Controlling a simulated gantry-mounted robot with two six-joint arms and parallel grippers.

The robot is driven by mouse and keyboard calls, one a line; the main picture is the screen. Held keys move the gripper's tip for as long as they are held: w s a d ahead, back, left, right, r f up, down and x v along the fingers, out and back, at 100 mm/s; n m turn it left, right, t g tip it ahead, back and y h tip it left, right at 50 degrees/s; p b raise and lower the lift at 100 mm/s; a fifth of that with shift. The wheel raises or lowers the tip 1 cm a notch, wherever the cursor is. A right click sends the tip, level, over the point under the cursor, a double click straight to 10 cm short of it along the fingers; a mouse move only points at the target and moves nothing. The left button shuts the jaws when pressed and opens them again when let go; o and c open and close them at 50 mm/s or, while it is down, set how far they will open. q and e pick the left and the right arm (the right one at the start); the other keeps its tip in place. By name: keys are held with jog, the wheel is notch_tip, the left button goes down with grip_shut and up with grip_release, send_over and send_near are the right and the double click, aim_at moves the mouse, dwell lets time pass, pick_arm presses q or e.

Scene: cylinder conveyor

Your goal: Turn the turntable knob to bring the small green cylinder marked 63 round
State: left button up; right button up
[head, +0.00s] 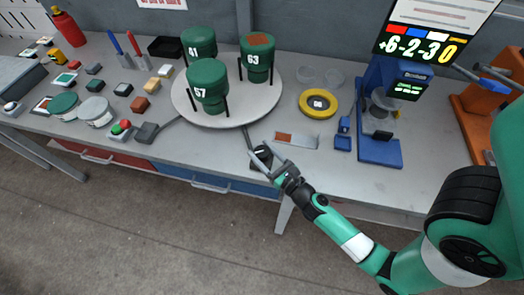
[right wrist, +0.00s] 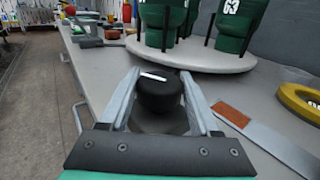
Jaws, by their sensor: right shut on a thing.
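The white turntable (head: 227,118) bears three green cylinders: one marked 41 (head: 200,43) at the back left, one marked 63 (head: 257,57) at the back right with a brown top, and one marked 67 (head: 208,86) at the front. The turntable (right wrist: 203,58) and the cylinder marked 63 (right wrist: 236,22) also show in the right wrist view. My right gripper (head: 264,158) is at the table's front edge, shut on the black knob (right wrist: 160,93), one finger on each side. A white line marks the knob's top. My left gripper is not in view.
A yellow ring (head: 318,103) lies right of the turntable. A flat bar with a brown patch (head: 297,140) lies right of the knob. A blue device (head: 380,130) stands further right. Several small blocks and a button box (head: 121,130) are at left.

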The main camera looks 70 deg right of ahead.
jog(key=c, duration=0.4)
jog(key=shift+a+f+m+g+h+b, duration=0.15)
jog(key=shift+m+g+h+b, duration=0.25)
jog(key=shift+b, duration=0.4)
jog(key=shift+w+m+g+h+b, duration=0.1)
jog(key=shift+m+g+h+b, duration=0.75)
jog(key=shift+h+b, duration=0.3)
jog(key=shift+m+g+h+b, duration=0.35)
jog(key=shift+m+g+h, duration=0.6)
jog(key=shift+g+h, duration=0.1)
jog(key=shift+m+g+h+b, duration=0.35)
jog(key=shift+m+g+h, duration=0.65)
jog(key=shift+g, duration=0.4)
jog(key=shift+m+g+h+b, duration=0.7)
jog(key=shift+m+g+b, duration=0.85)
jog(key=shift+g, duration=0.85)
jog(key=o, duration=1.4)
